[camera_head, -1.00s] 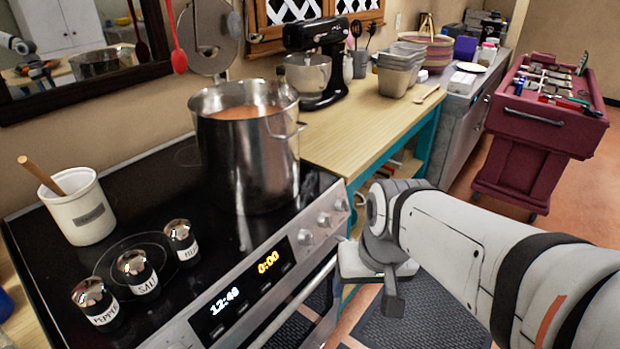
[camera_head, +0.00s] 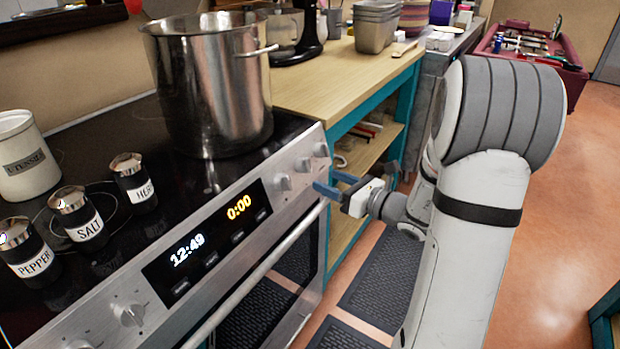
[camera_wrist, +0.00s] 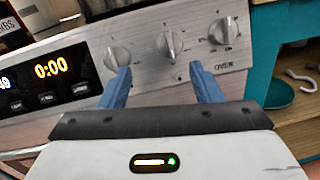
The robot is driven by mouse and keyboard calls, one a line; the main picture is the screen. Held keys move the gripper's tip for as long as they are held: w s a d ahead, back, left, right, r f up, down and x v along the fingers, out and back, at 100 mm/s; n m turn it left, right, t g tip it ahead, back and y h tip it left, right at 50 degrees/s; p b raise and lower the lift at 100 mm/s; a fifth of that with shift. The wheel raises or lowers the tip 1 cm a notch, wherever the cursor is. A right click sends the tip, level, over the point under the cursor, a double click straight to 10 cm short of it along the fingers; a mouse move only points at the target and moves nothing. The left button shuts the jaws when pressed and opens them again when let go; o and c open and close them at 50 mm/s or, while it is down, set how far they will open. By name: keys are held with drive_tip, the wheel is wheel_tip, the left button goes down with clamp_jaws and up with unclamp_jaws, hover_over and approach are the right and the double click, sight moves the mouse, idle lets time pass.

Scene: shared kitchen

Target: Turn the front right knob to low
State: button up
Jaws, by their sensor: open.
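Three silver knobs sit on the right end of the stove's front panel: a left one (camera_head: 283,182), a middle one (camera_head: 303,165) and a right one (camera_head: 321,149). In the wrist view the left knob (camera_wrist: 117,57), the middle knob (camera_wrist: 169,44) and the right knob (camera_wrist: 222,31) line up, with "OVEN" printed below the right one. The middle knob's grip ridge looks about upright. I cannot read which knob is front right. My gripper (camera_head: 334,182) is open and empty, facing the panel. Its blue fingers (camera_wrist: 160,68) point either side of the middle knob, seemingly short of it.
A large steel pot (camera_head: 208,95) stands on the black cooktop. Labelled shakers, including salt (camera_head: 85,230), and a white crock (camera_head: 25,165) are at left. The oven handle (camera_head: 262,272) runs below the panel. A wooden counter (camera_head: 345,85) with teal shelving adjoins at right.

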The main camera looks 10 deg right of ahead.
sight(310, 169)
drive_tip(key=shift+m+t, duration=0.3)
drive_tip(key=shift+m, duration=0.1)
drive_tip(key=x, duration=0.5)
drive_tip(key=d+x, duration=0.1)
drive_tip(key=x, duration=0.1)
drive_tip(key=shift+w+a+f+b, duration=0.2)
drive_tip(key=shift+w+b, duration=0.1)
drive_tip(key=shift+w, duration=0.3)
drive_tip(key=c, duration=1)
